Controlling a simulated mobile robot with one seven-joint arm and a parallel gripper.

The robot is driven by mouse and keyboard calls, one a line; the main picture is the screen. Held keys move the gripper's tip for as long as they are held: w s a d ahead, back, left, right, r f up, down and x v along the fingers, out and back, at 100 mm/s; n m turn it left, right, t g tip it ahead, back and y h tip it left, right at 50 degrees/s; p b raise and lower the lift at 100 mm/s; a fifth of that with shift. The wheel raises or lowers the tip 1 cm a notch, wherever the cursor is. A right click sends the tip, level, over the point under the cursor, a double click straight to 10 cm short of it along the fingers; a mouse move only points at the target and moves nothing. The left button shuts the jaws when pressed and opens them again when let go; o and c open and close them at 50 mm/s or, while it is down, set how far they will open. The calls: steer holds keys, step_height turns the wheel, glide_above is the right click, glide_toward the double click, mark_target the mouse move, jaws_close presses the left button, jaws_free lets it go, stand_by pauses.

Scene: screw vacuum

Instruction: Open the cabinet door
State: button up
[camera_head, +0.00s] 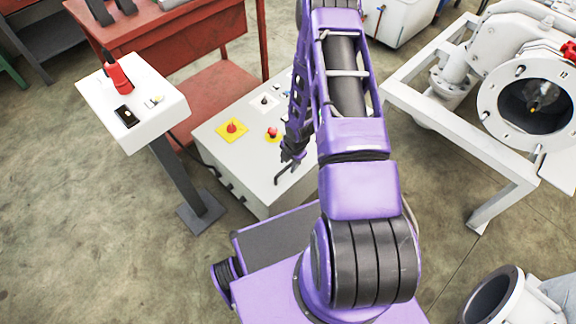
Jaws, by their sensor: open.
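The cabinet (226,157) is a light grey box in the middle of the view. A thin dark bent handle (281,177) shows near the panel's right part. My gripper (293,158) is open, over or beside the panel close to the handle. I cannot tell whether it touches the handle. My purple arm hides the cabinet's right side. The door looks closed.
A white pedestal panel (150,100) with a red device (118,75) stands left of the cabinet. A red workbench (165,40) is behind. White-framed pump machinery (460,130) stands at right, with a pipe flange (490,295) at lower right. Floor is clear at lower left.

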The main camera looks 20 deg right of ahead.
steer(key=shift+w+f, duration=0.15)
steer(key=shift+f, duration=0.45)
jaws_close()
stand_by(1.1)
